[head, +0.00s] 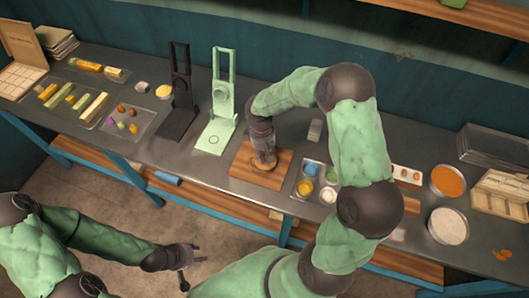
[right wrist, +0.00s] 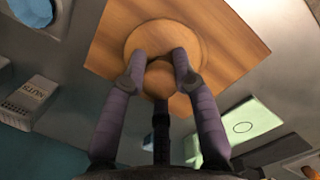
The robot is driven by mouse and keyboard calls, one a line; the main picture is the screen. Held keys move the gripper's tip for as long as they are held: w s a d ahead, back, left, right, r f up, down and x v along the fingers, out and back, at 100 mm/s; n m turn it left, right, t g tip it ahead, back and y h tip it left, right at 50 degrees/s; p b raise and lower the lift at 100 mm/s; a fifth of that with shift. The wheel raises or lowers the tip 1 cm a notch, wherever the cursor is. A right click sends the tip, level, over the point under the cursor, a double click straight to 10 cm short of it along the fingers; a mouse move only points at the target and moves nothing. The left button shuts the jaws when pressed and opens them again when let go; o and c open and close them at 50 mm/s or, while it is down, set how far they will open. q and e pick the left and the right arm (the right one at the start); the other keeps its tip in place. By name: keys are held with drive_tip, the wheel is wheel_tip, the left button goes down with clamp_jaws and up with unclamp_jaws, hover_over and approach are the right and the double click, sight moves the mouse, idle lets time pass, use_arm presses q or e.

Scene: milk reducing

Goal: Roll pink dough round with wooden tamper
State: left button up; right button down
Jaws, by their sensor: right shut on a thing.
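A wooden tamper (right wrist: 162,37) with a wide round disc and a knob stands on a wooden board (right wrist: 105,42). My right gripper (right wrist: 158,68) is shut on its knob, with one finger on each side. In the head view, the right gripper (head: 264,148) points down over the board (head: 278,178), and the tamper (head: 263,165) shows only partly below it. No pink dough is visible; anything under the disc is hidden. My left gripper (head: 190,257) is out over the floor, apart from the table, with its fingers spread and nothing in them.
A light green press (head: 218,132) and a black press (head: 178,122) stand left of the board. A tray of small bowls (head: 318,178) lies close to its right. A small grey-white box (head: 315,130) stands behind it. Orange and white bowls are further right.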

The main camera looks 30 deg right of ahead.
drive_tip(key=shift+w+r, duration=0.1)
drive_tip(key=shift+r, duration=0.1)
drive_tip(key=shift+r+p, duration=2.8)
drive_tip(key=shift+r, duration=1.15)
